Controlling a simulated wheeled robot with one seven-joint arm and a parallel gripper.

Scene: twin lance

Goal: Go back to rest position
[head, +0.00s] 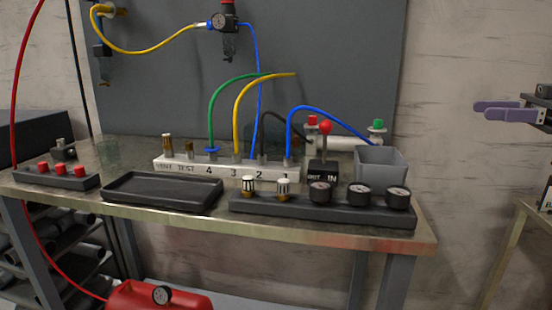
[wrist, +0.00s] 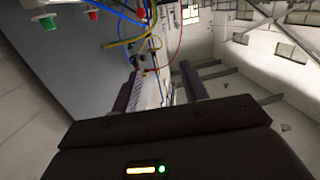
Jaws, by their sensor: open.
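My gripper (head: 483,111) is at the right edge of the head view, its purple fingers pointing left beside the pale wall. It is raised above bench height and well apart from the bench. In the wrist view my gripper (wrist: 160,84) shows its two purple fingers spread, with nothing between them. The workbench (head: 330,228) stands left of it, holding a white numbered manifold block (head: 225,168) with green, yellow, black and blue hoses. The rest of my arm is mostly out of the head view.
The bench carries a black tray (head: 162,190), a gauge rack (head: 320,209), a grey bin (head: 381,165) and a red-knobbed lever valve (head: 324,150). A red tank (head: 160,297) is below. Another table edge (head: 518,225) is at lower right. Open space lies between bench and gripper.

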